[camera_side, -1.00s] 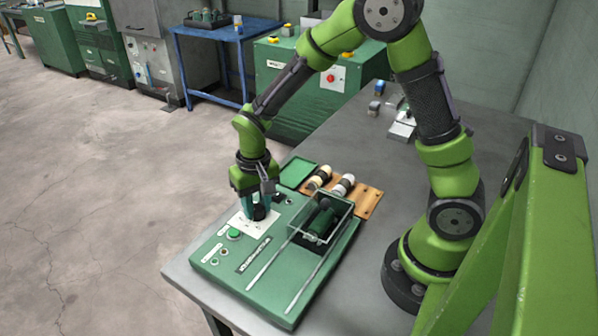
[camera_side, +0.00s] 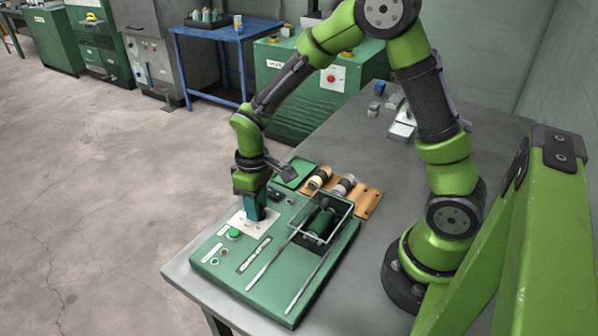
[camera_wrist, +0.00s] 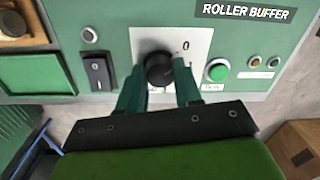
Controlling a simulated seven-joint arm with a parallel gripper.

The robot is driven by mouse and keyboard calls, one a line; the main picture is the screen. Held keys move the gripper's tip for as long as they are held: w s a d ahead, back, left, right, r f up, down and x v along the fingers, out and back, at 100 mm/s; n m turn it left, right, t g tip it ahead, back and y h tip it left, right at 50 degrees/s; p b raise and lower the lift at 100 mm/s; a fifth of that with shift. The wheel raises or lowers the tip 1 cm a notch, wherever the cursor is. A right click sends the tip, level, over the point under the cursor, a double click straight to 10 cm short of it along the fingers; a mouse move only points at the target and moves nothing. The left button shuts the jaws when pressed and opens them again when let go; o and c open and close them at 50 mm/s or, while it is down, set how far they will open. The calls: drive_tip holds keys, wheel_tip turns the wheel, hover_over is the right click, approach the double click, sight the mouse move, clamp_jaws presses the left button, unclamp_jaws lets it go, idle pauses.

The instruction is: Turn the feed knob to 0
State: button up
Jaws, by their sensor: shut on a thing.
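The feed knob (camera_wrist: 158,68) is round and black, on a white dial plate (camera_wrist: 200,48) of the green panel. A printed 0 stands up and to the right of the knob in the wrist view. My gripper (camera_wrist: 160,84) has its teal fingers on either side of the knob and is shut on it. In the side view my gripper (camera_side: 256,208) points down onto the dial plate (camera_side: 240,222) and hides the knob. I cannot make out which way the knob's pointer faces.
A black rocker switch (camera_wrist: 97,70) lies left of the dial plate, and a green button (camera_wrist: 217,70) lies right of it. A roller in a clear guard (camera_side: 325,220) and two rails stand beside the gripper. A wooden rack (camera_side: 362,196) holds spools behind.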

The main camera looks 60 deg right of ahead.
idle(0.4)
drive_tip(key=o, duration=1)
drive_tip(key=shift+o, duration=0.2)
drive_tip(key=shift+r, duration=0.1)
wheel_tip(320, 180, up, 17)
drive_tip(key=shift+d, duration=0.35)
drive_tip(key=shift+w, duration=0.1)
drive_tip(key=s+r+m+t, duration=0.1)
drive_tip(key=s+m+t, duration=0.2)
drive_tip(key=s, duration=0.4)
drive_tip(key=s+d+r+m+t+y, duration=0.1)
drive_tip(key=s+r+m+t, duration=0.1)
drive_tip(key=s, duration=0.4)
drive_tip(key=shift+s+r+m+t+y, duration=0.35)
drive_tip(key=shift+m+t, duration=0.35)
drive_tip(key=shift+t, duration=0.4)
